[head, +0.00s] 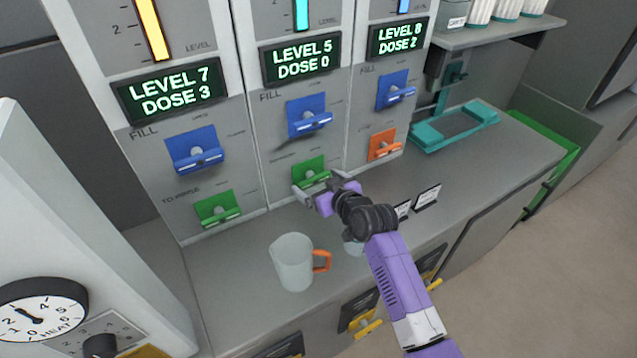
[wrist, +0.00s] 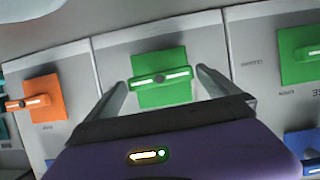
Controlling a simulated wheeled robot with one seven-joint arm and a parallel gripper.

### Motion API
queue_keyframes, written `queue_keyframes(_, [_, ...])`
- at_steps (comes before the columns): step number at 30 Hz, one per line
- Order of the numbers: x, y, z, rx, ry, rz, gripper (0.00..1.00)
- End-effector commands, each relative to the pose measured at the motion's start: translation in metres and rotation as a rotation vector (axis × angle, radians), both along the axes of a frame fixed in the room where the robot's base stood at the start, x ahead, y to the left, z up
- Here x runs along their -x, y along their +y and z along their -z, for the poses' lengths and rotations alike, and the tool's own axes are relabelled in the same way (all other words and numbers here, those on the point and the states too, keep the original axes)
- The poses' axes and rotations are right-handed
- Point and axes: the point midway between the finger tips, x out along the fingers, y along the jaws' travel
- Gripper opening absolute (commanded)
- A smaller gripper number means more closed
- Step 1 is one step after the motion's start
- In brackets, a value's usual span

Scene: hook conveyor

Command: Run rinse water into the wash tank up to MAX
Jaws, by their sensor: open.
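Three tank columns stand side by side; I cannot read which is the wash tank. The middle column's display (head: 301,57) reads LEVEL 5, DOSE 0. It has a blue FILL lever (head: 309,116) above a green lever (head: 311,170). My gripper (head: 316,186) is open at this green lever. In the wrist view the lever's plate (wrist: 162,93) and bar lie between the two spread fingers (wrist: 163,80), with gaps on both sides. Contact is not visible. Small print by the levers is too blurred to read, and no MAX mark is legible.
The left display (head: 170,90) reads LEVEL 7, DOSE 3; the right display (head: 398,39) reads LEVEL 8, DOSE 2. A clear jug (head: 293,264) with an orange handle stands on the counter below my gripper. An orange lever (head: 384,145) and a teal stand (head: 455,127) are to the right.

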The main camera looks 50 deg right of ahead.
Motion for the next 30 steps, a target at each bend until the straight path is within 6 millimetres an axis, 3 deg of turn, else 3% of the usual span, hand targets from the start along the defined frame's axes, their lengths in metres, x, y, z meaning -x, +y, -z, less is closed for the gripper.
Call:
queue_keyframes(1, [0.0001,0.0000,0.0001,0.000,0.000,0.000,0.94])
queue_keyframes(8, [0.0003,0.0001,0.0001,0.000,0.000,0.000,0.50])
queue_keyframes(14, [0.0002,0.0013,0.0005,0.049,0.016,-0.001,0.50])
queue_keyframes(30, [-0.0006,0.0047,0.0032,0.449,0.130,-0.001,0.50])
